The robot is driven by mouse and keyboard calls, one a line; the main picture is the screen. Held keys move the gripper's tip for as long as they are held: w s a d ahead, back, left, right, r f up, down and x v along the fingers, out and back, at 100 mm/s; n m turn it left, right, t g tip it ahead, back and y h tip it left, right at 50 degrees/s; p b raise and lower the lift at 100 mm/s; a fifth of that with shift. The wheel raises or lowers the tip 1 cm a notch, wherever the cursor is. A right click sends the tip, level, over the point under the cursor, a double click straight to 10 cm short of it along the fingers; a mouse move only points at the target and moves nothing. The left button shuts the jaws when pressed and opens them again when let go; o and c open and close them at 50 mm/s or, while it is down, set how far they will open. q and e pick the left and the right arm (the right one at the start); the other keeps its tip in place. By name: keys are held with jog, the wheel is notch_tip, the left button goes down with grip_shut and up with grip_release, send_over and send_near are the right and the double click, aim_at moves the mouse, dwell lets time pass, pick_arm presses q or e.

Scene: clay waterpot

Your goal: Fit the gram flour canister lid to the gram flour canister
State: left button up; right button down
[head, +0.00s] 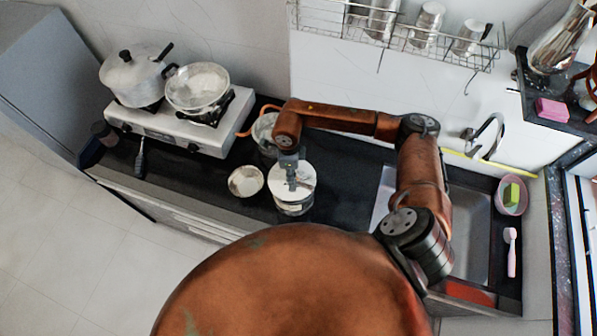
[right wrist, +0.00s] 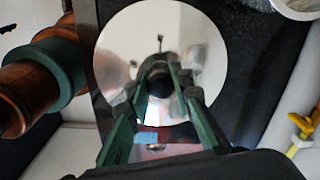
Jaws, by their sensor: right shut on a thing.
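The gram flour canister lid (head: 306,174) is a pale round disc with a dark knob. It also fills the middle of the right wrist view (right wrist: 200,50) as a shiny mirror-like disc. My right gripper (head: 291,186) points down over it, and its green fingers (right wrist: 160,75) are shut on the knob. The gram flour canister (head: 293,208) stands upright on the dark counter directly under the lid. The lid covers its mouth; I cannot tell whether it is seated or just above the rim. My left gripper is not in view.
A small bowl (head: 246,181) stands just left of the canister. A vessel (head: 266,130) stands behind it, partly hidden by my right arm. A stove (head: 165,130) with a cooker (head: 130,80) and pan (head: 197,87) is at left. A sink (head: 473,235) is at right.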

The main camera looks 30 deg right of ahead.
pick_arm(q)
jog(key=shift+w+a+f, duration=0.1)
pick_arm(e)
jog(key=shift+w+a, duration=0.1)
jog(key=c, duration=1.6)
grip_release()
jog(key=shift+r, duration=0.3)
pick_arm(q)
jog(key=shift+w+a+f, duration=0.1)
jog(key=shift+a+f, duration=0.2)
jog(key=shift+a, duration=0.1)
pick_arm(e)
jog(key=shift+r, duration=5.85)
